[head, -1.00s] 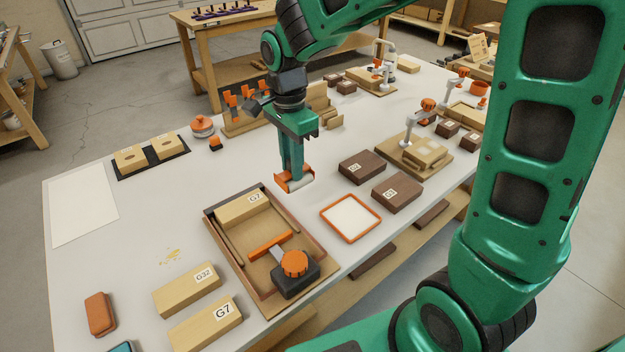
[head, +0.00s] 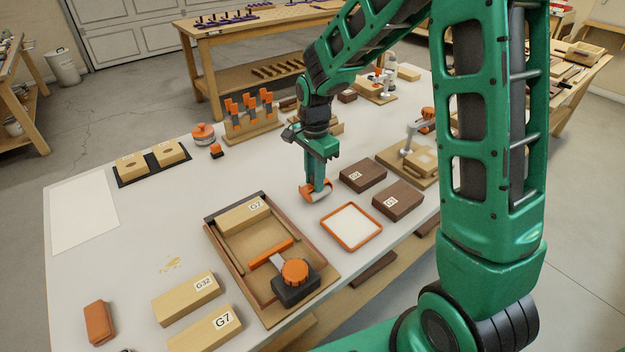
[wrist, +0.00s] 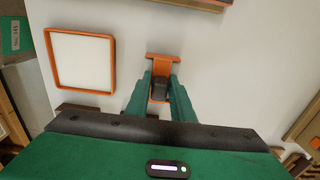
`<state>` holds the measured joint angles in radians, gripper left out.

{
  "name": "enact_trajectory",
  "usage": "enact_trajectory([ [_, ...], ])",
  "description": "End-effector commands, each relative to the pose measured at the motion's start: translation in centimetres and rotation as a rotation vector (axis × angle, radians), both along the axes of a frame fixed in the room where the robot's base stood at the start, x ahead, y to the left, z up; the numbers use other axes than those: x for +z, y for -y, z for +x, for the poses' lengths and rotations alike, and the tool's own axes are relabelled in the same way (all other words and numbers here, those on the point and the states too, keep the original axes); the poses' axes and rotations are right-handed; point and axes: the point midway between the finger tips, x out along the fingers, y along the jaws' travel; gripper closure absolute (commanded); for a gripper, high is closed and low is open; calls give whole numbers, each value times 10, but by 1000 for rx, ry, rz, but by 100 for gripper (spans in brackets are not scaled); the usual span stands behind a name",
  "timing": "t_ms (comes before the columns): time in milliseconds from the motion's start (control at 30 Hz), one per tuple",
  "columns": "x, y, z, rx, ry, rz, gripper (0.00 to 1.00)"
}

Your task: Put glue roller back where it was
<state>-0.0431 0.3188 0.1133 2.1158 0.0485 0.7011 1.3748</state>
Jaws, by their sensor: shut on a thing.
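My gripper (head: 316,183) is shut on the glue roller (head: 306,192), pointing down over the white bench top. In the wrist view, the fingers (wrist: 160,88) close on the roller's dark grip, with its orange head (wrist: 162,61) beyond them. The roller is low, at or just above the surface; I cannot tell whether it touches. An orange-rimmed square tray with a white inside (head: 327,223) lies just in front and to the right of the roller. The tray also shows at the left of the wrist view (wrist: 55,62). The fingers partly hide the roller.
A wooden tray (head: 222,245) holding a block and an orange-and-black tool lies front left of the roller. Dark blocks (head: 362,177) sit close on the right. An orange-handled tool rack (head: 250,125) stands behind. Bare bench top lies left of the gripper.

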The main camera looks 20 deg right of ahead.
Motion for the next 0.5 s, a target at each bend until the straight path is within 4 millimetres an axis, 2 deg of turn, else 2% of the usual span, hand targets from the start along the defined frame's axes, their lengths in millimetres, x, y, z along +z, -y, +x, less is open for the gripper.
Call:
enact_trajectory([
  [67,-5,0,0,0,0,0,96],
  [367,-7,0,0,-1,1,0,96],
  [400,-8,0,0,-1,1,0,76],
  [467,-7,0,0,-1,1,0,62],
  [500,-7,0,0,-1,1,0,60],
])
